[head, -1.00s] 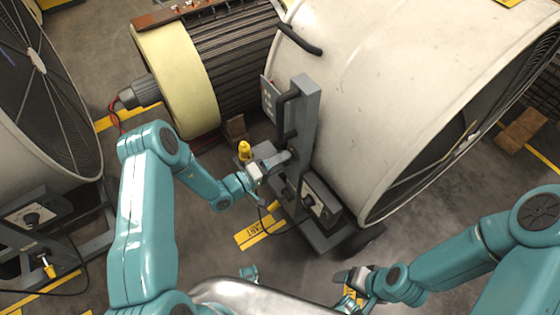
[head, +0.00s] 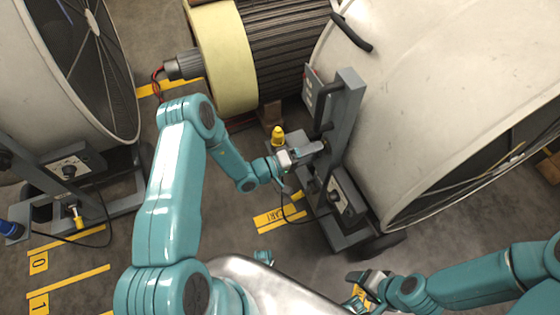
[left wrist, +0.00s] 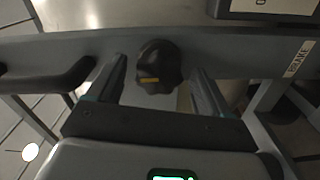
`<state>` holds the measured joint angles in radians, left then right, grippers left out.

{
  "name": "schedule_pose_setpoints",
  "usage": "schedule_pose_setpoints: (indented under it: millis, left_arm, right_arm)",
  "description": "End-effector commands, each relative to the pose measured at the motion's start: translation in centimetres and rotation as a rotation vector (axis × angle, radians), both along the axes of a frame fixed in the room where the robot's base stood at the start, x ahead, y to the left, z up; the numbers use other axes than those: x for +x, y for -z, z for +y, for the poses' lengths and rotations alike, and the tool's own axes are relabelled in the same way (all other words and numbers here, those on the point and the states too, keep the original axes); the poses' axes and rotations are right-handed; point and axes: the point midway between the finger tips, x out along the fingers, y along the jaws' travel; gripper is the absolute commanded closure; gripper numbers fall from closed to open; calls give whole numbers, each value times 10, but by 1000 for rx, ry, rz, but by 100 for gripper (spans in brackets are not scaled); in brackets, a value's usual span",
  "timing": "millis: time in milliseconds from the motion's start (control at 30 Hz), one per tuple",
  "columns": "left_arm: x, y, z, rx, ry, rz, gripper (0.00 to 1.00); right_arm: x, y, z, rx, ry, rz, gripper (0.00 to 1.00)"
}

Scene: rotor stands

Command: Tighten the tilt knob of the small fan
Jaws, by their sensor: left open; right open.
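A dark lobed knob (left wrist: 160,67) with a yellow mark sits on a grey bar (left wrist: 230,55) in the left wrist view. My left gripper (left wrist: 158,88) is open, with one finger on each side of the knob; I cannot tell whether they touch it. In the head view my left gripper (head: 312,149) is at the grey post (head: 345,120) of the right drum fan (head: 430,90), and hides the knob there. My right gripper (head: 362,283) is open and empty, low over the floor. I cannot tell which fan is the small one.
Another drum fan (head: 60,75) stands at the left on a wheeled frame with a control box (head: 72,168). A motor with a cream end ring (head: 225,60) lies behind. A yellow-capped part (head: 278,136) and a cable are near my left gripper.

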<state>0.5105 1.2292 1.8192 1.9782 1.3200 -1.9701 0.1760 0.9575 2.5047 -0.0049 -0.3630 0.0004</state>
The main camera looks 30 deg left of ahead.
Motion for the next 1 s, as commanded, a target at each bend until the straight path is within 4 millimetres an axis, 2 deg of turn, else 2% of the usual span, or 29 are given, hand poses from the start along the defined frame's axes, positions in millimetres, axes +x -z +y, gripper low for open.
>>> schedule_pose_setpoints:
  millis: [167,400,600,800,1000]
  left_arm:
    - [-25,-1,22,-1,-7,2,20]
    - [-77,-1,62,0,-9,3,20]
    - [-110,-1,86,0,-5,1,20]
    - [-124,-1,97,0,-1,0,20]
    - [-125,0,98,0,0,0,20]
  right_arm:
    - [0,-5,0,0,0,0,27]
    - [0,-11,0,0,0,0,27]
    - [0,-13,0,0,0,0,27]
    - [0,-13,0,0,0,0,27]
    - [0,-13,0,0,0,0,27]
